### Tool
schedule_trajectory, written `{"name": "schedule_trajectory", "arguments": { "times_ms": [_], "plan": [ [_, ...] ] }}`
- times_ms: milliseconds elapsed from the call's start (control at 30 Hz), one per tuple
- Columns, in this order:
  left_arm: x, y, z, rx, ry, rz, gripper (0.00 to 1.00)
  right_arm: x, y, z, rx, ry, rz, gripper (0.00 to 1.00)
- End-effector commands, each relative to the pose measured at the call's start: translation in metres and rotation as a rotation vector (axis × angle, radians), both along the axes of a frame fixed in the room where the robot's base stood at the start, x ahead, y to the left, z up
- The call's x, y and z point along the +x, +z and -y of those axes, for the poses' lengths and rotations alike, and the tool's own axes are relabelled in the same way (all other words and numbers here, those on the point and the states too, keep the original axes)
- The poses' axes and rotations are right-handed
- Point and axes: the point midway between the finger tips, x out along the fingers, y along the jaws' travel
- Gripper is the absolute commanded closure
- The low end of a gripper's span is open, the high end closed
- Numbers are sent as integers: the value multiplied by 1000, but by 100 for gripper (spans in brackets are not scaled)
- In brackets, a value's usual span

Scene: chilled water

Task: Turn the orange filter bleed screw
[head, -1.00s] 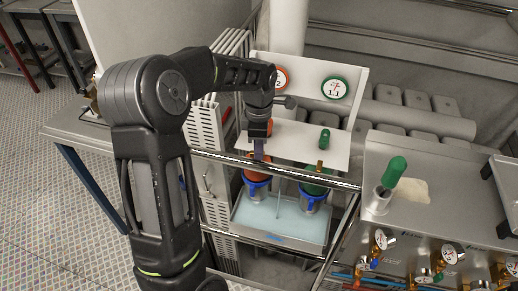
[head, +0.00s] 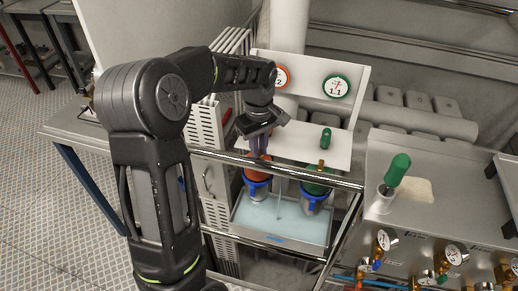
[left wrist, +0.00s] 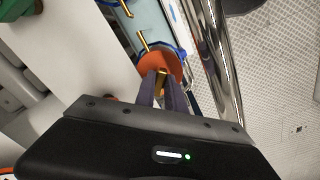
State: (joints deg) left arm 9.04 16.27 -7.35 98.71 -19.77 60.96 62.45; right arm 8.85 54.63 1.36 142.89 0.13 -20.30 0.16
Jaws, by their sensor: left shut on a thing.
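The orange filter (head: 257,173) sits at the left in the open frame, above a blue collar. In the left wrist view the orange filter (left wrist: 161,61) has a brass bleed screw (left wrist: 161,77) on its top. My left gripper (head: 259,153) reaches down over the orange filter. In the left wrist view its two grey fingers (left wrist: 161,92) are shut on the brass screw, one on each side. In the head view the screw is hidden by the fingers. My right gripper is in neither view.
A steel rail (head: 290,174) runs close in front of the fingers. The green filter (head: 317,187) with a brass screw (head: 320,167) stands to the right. A white panel (head: 300,145) with a green handle (head: 326,138) lies behind. A drip tray (head: 262,237) is below.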

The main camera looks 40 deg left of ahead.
Motion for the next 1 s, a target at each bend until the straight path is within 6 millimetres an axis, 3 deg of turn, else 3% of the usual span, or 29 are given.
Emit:
{"name": "schedule_trajectory", "arguments": {
  "times_ms": [700, 1000],
  "plan": [
    [-2, 1, -3, 1, -663, 3, 100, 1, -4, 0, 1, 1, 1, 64],
    [-2, 1, -3, 1, -839, 2, 100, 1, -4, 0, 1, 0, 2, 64]
  ]
}}
